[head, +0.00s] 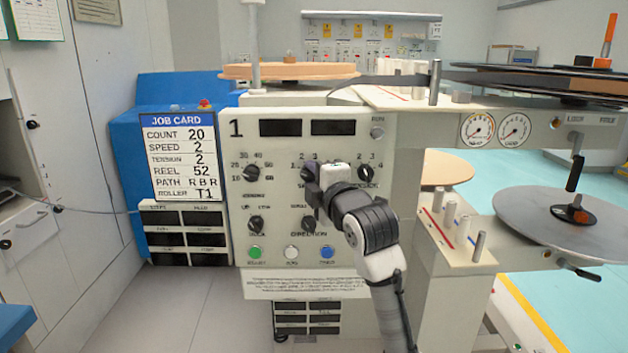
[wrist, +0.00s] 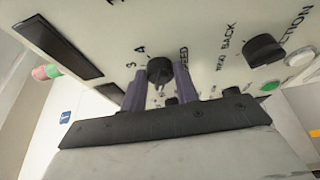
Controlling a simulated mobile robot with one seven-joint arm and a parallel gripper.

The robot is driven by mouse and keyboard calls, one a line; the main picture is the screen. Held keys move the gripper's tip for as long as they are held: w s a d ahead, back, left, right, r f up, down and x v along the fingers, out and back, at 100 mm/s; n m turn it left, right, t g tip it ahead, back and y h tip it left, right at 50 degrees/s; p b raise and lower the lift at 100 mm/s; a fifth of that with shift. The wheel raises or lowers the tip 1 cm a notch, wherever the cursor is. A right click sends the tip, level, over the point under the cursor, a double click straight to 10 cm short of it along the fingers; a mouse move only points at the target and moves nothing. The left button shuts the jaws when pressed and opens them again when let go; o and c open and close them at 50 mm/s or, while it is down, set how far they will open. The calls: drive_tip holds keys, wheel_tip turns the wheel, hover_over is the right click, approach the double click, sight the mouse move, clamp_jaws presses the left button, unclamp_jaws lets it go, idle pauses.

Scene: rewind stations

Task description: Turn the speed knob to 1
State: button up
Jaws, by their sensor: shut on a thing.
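The speed knob (wrist: 160,70) is black and round, beside the word SPEED and the digits 3 and 4 in the wrist view. My gripper's dark purple fingers (wrist: 160,88) stand on either side of it, shut on the knob. In the head view my gripper (head: 314,185) is at the panel (head: 280,140), covering part of the speed knob (head: 309,171) and its label. Digits 1 to 3 show around that knob. Which digit its pointer faces is not clear.
The tension knob (head: 364,172) is close on the right, the count knob (head: 252,172) on the left, and the direction knob (head: 308,223) below. Green, white and blue buttons line the panel's bottom. The job card (head: 178,158) reads speed 2. Reels (head: 575,235) stand at right.

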idle(0.4)
drive_tip(key=o, duration=1)
drive_tip(key=shift+s, duration=0.1)
drive_tip(key=v, duration=1.3)
drive_tip(key=shift+s+d, duration=0.15)
drive_tip(key=shift+s, duration=0.15)
